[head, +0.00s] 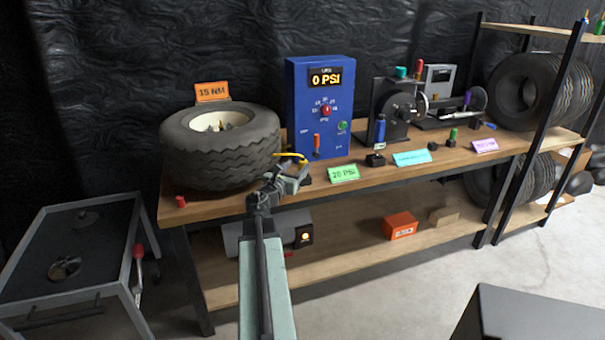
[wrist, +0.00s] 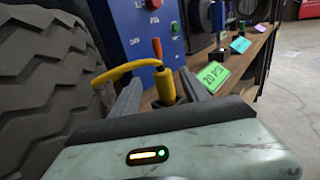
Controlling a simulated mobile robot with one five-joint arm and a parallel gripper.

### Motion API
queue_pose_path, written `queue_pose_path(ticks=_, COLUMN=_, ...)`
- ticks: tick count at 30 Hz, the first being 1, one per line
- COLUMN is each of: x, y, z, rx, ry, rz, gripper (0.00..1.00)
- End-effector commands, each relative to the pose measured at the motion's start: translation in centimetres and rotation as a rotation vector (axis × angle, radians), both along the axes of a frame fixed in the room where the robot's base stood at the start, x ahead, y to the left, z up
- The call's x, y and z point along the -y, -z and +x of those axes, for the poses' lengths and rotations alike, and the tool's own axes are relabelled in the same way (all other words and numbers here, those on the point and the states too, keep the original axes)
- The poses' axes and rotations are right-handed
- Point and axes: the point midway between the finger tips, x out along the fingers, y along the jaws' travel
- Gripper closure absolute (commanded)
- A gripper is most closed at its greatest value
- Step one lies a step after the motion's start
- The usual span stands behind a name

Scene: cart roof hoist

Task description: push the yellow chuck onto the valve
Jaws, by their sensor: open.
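The yellow chuck (wrist: 165,85) stands between the two fingers of my open gripper (wrist: 160,90) in the wrist view. A yellow hose (wrist: 122,70) bends from its top toward the tire at left. In the head view my gripper (head: 292,174) is at the bench's front edge, right of the tire, with the yellow hose (head: 290,156) just above it. Whether the fingers touch the chuck cannot be told. The tire (head: 215,165) lies flat on the bench with a pale rim (head: 220,121). I cannot make out the valve clearly in either view.
The blue panel (head: 318,90) reading 0 PSI stands behind my gripper. A green 20 PSI card (head: 343,174) lies to its right, and a red cap (head: 181,201) by the tire's front left. A dark cart (head: 75,255) stands left of the bench. Floor at right is mostly open.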

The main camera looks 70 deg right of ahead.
Motion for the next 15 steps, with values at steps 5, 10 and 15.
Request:
queue_pose_path(ticks=5, x=2.6, y=0.0, z=-0.7, rx=0.000, ry=0.008, rz=0.000, gripper=0.46)
queue_pose_path(ticks=10, x=3.2, y=0.2, z=-1.0, rx=0.000, ry=0.011, rz=0.000, gripper=0.46)
queue_pose_path(ticks=15, x=6.1, y=0.8, z=-1.2, rx=0.000, ry=0.014, rz=0.000, gripper=0.46)
